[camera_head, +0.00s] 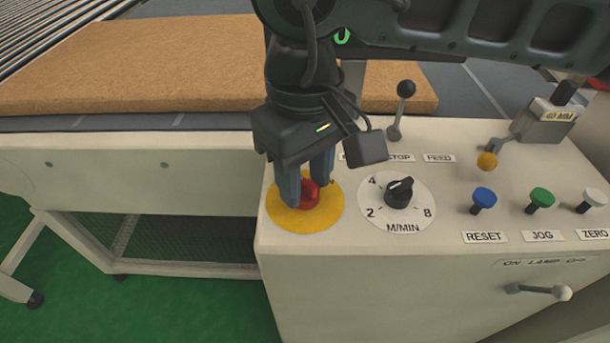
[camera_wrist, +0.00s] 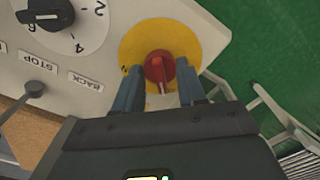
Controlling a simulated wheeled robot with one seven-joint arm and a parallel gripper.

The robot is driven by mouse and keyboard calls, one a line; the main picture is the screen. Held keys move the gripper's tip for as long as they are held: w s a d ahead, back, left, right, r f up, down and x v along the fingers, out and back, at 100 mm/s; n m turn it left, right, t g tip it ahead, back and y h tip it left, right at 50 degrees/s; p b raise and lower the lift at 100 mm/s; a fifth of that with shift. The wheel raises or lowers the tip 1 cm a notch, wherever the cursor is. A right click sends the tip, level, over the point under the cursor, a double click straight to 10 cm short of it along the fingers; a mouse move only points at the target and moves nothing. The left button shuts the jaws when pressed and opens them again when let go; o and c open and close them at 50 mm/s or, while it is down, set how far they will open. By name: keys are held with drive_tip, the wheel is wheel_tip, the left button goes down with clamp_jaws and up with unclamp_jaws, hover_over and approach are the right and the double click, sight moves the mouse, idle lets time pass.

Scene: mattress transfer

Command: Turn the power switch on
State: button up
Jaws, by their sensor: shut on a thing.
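The power switch is a red knob (camera_head: 308,193) on a round yellow plate (camera_head: 285,214) at the left end of the control panel. My gripper (camera_head: 306,186) points down at it, with one blue finger on each side of the red knob. In the wrist view the red knob (camera_wrist: 160,67) sits between the two fingertips (camera_wrist: 160,86), in front of the yellow plate (camera_wrist: 185,36). My gripper is shut on the knob. The fingers partly hide the knob in the head view.
A speed dial (camera_head: 399,193) marked M/MIN is just right of the yellow plate. A brown mattress slab (camera_head: 150,65) lies behind.

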drive_tip(key=m+b, duration=0.2)
drive_tip(key=b, duration=0.1)
drive_tip(key=m+b, duration=0.1)
drive_tip(key=shift+f+m+b, duration=0.25)
drive_tip(key=shift+m+b, duration=0.05)
drive_tip(key=shift+m, duration=0.1)
drive_tip(key=m+b, duration=0.4)
drive_tip(key=shift+m, duration=0.3)
drive_tip(key=m+b, duration=0.3)
drive_tip(key=m, duration=0.1)
drive_tip(key=shift+r+m, duration=0.15)
drive_tip(key=shift+m, duration=0.15)
drive_tip(key=shift+r+m+b, duration=0.1)
drive_tip(key=shift+m+b, duration=0.85)
drive_tip(key=shift+m, duration=1.25)
drive_tip(key=o, duration=1.1)
drive_tip(key=shift+c, duration=0.2)
drive_tip(key=shift+r, duration=0.1)
